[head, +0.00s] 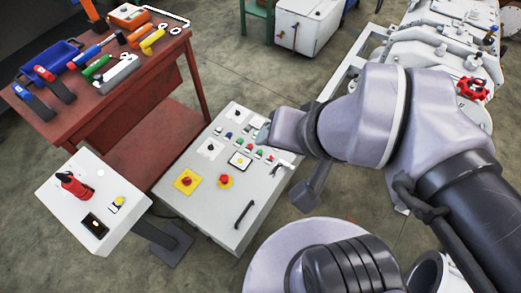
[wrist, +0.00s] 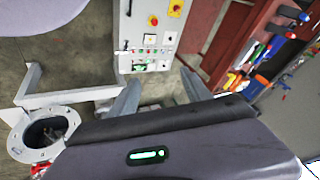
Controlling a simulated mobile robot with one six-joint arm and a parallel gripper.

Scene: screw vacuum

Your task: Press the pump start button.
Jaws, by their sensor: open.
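The grey control cabinet (head: 215,215) stands at the centre of the head view with its sloped panel facing up. Small green buttons (head: 247,147) sit with red and blue ones on the panel's upper right; the labels are too small to read, so I cannot tell which is pump start. My gripper (head: 272,150) is over the panel's right upper edge and hides part of it; contact cannot be judged. In the wrist view my gripper (wrist: 158,90) has its two fingers spread, with nothing between them. The cabinet (wrist: 136,32) lies beyond the fingers there.
A white pedestal box (head: 75,205) stands left. A red tool bench (head: 125,100) is behind it. White machinery (head: 435,60) stands right.

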